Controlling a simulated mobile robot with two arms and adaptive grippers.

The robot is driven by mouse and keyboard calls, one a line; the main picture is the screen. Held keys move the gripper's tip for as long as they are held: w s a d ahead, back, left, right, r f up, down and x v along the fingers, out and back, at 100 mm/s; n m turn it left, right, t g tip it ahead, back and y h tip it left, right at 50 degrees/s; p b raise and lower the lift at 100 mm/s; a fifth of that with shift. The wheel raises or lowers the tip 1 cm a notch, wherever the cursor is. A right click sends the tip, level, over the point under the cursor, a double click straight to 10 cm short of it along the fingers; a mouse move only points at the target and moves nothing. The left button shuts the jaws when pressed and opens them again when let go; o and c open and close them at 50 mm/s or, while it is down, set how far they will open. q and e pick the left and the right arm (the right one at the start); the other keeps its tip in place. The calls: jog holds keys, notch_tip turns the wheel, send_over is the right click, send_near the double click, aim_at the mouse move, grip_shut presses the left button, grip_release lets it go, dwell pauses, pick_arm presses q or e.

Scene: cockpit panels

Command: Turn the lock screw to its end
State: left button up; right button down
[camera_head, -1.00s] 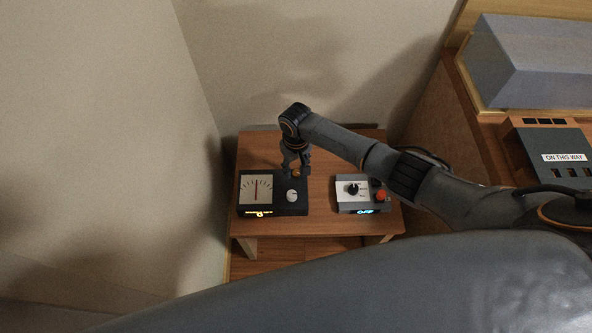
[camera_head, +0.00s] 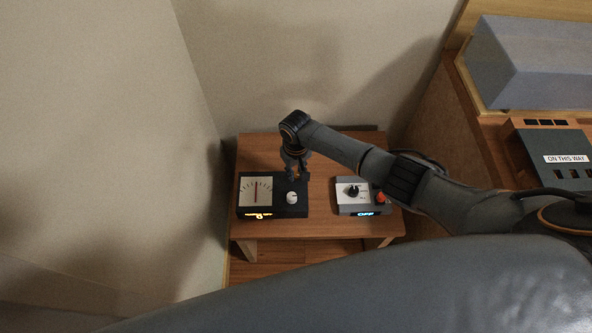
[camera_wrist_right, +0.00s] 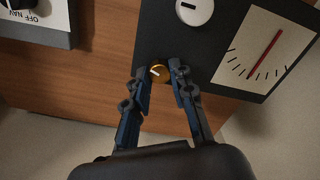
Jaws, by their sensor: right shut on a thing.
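The lock screw (camera_wrist_right: 157,72) is a small brass knob with a pale mark on its face. It sits on the dark panel box (camera_head: 290,211), behind a white knob (camera_head: 292,198). My right gripper (camera_head: 297,178) points down at it, and in the wrist view the fingers (camera_wrist_right: 160,80) are shut on it, one on each side. In the head view the fingers hide the screw. A dial with a red needle (camera_head: 257,187) is on the left of the same box; its needle points almost straight up. My left gripper is not in view.
A grey box (camera_head: 347,209) with a black knob, a red button (camera_head: 381,197) and an "OFF" display stands to the right on the wooden table (camera_head: 300,228). A wall is close behind and on the left. A panel labelled "ON THIS WAY" (camera_head: 567,158) is at far right.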

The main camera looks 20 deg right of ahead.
jog(key=m+p, duration=0.2)
jog(key=m, duration=0.1)
jog(key=shift+s+r+p, duration=0.1)
jog(key=shift+r+p, duration=0.05)
jog(key=shift+p, duration=0.15)
jog(key=m+p, duration=0.2)
jog(key=m, duration=0.2)
jog(key=shift+m, duration=0.4)
jog(key=m+p, duration=0.1)
jog(key=m, duration=0.3)
jog(key=shift+m, duration=0.3)
jog(key=m+p, duration=0.1)
jog(key=m, duration=0.4)
jog(key=shift+d, duration=0.1)
jog(key=shift+m, duration=0.4)
jog(key=c, duration=1.1)
grip_release()
